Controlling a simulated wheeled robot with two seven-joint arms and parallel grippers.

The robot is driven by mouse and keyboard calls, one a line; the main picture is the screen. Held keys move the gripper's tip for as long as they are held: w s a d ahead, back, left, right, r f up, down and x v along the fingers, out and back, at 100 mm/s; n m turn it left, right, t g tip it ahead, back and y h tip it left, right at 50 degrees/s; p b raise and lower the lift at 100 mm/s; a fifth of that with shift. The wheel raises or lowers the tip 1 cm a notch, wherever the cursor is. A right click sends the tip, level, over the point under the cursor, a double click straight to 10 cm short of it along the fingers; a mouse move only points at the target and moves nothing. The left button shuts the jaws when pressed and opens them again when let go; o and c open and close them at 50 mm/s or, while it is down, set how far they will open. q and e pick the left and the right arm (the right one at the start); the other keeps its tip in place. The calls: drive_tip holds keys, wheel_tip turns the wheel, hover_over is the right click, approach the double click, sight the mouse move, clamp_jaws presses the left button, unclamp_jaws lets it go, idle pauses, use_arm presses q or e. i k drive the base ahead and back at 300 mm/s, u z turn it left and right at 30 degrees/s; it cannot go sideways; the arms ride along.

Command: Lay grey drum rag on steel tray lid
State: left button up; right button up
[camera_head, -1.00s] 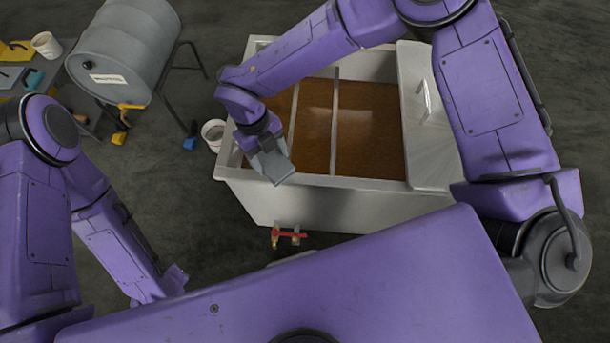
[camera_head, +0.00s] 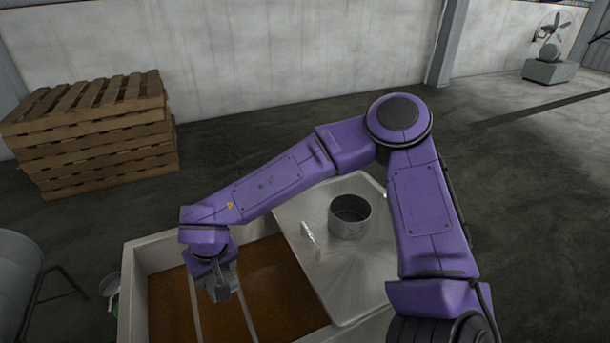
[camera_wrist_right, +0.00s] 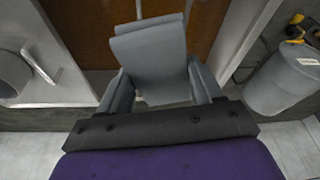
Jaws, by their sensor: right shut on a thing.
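The grey drum rag (camera_wrist_right: 150,55) is a folded cloth between the fingers of my right gripper (camera_wrist_right: 160,92), which is shut on it. In the head view my right gripper (camera_head: 222,288) hangs over the left part of the open tank (camera_head: 150,285), above brown liquid. The steel tray lid (camera_head: 350,275) covers the tank's right side, to the right of the gripper and apart from the rag. A raised handle (camera_head: 311,240) stands on the lid. It also shows at the left of the wrist view (camera_wrist_right: 40,66). My left gripper is not in view.
A steel pot (camera_head: 350,222) stands on the lid, beside the handle. Thin bars (camera_head: 245,318) cross the tank opening. A grey drum (camera_head: 15,275) and a small white pail (camera_head: 110,286) are at the left. Stacked pallets (camera_head: 95,135) stand by the wall. The lid's front part is clear.

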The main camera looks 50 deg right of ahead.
sight(387, 272)
drive_tip(key=u, duration=1.95)
drive_tip(key=k, duration=1.55)
drive_tip(key=z, duration=2.2)
